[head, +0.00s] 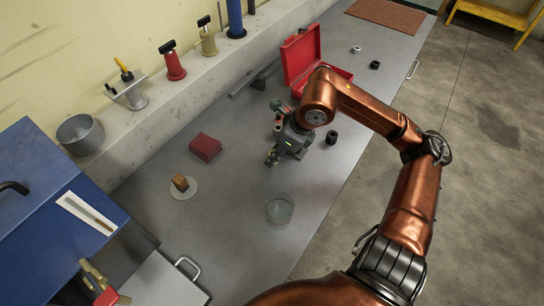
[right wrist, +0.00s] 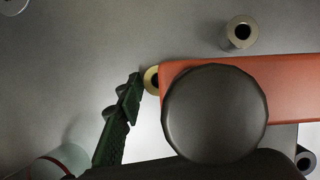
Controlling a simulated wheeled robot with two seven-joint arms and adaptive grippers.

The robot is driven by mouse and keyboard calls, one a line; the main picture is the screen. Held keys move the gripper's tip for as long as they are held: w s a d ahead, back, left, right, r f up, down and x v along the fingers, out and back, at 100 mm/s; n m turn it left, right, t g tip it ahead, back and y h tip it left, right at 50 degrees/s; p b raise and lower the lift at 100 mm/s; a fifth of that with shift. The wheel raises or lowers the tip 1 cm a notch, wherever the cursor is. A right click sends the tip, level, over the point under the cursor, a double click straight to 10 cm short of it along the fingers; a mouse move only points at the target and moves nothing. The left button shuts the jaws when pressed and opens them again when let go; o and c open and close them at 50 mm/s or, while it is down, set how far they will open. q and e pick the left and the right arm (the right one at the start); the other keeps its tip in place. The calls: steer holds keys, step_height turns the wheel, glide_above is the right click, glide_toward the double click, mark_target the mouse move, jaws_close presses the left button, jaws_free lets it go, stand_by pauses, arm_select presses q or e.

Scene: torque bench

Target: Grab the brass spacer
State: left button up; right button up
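The brass spacer (right wrist: 151,80) shows in the right wrist view as a small brass ring, partly covered by the end of an orange-red bar. I cannot pick it out in the head view, where my right gripper (head: 275,157) is low over the bench and my arm covers that area. In the right wrist view one dark green finger lies just left of the spacer. The other finger is hidden by a dark round shape (right wrist: 215,113) and the orange-red bar (right wrist: 285,90). I cannot tell whether the finger touches the spacer. My left gripper is out of view.
A steel spacer (right wrist: 240,32) and a dark ring (head: 331,137) stand nearby. A glass jar (head: 279,209) is in front, the open red case (head: 299,56) behind. A red box (head: 205,147) and a brown block (head: 180,183) on a white disc are to the left.

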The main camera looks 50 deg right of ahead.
jaws_close()
stand_by(0.3)
steer(key=shift+r, duration=0.2)
